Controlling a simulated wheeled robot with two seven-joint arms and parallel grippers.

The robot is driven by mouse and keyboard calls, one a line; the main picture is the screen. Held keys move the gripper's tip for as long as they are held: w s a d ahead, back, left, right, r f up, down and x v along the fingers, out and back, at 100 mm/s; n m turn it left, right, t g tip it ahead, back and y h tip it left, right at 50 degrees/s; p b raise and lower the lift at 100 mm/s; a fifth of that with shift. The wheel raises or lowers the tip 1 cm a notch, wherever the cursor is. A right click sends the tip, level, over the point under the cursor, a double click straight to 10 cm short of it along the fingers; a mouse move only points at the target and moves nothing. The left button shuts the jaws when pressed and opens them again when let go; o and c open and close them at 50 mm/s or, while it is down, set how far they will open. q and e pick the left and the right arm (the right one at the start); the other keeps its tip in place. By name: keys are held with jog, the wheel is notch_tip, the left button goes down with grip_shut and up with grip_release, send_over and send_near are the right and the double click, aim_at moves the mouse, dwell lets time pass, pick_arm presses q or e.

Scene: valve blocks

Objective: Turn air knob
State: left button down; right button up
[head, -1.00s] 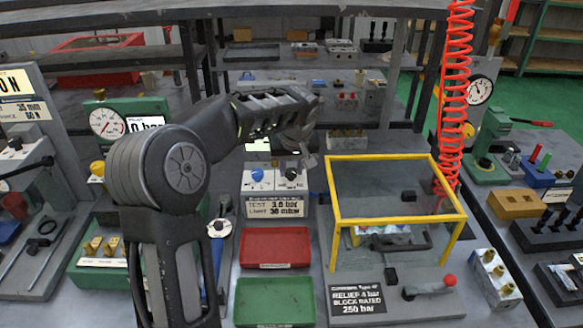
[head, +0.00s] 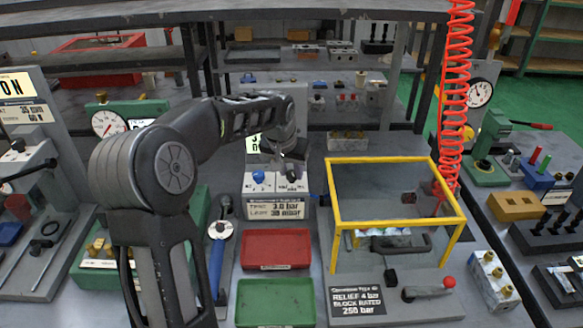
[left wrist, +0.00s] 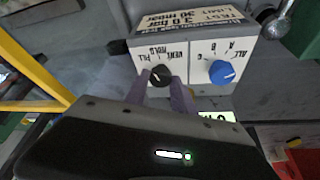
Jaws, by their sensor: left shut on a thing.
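The test box (head: 278,208) stands on the bench with a white control face and a label reading TEST 3.0 bar. A blue knob (head: 258,177) is on its left in the head view. The black knob (left wrist: 160,76), marked FILL, VENT and HOLD, is beside it, with the blue knob (left wrist: 222,72) to its right in the left wrist view. My left gripper (left wrist: 160,85) is shut on the black knob, one finger on each side. My right gripper is in neither view.
A red tray (head: 277,266) and a green tray (head: 240,302) lie in front of the box. A yellow-framed guard (head: 335,195) stands close on the right. A blue-handled tool (head: 217,262) lies left of the trays. A red coiled hose (head: 452,110) hangs at right.

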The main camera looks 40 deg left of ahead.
pick_arm(q)
jog(key=shift+a+m+h+p, duration=0.15)
jog(key=shift+m+h+p, duration=0.35)
jog(key=shift+m, duration=1.1)
jog(key=c, duration=1.1)
grip_release()
jog(key=shift+o, duration=0.2)
jog(key=v, duration=0.7)
jog(key=shift+s+r+b, duration=0.25)
jog(key=shift+r+b, duration=0.1)
jog(key=shift+b, duration=0.05)
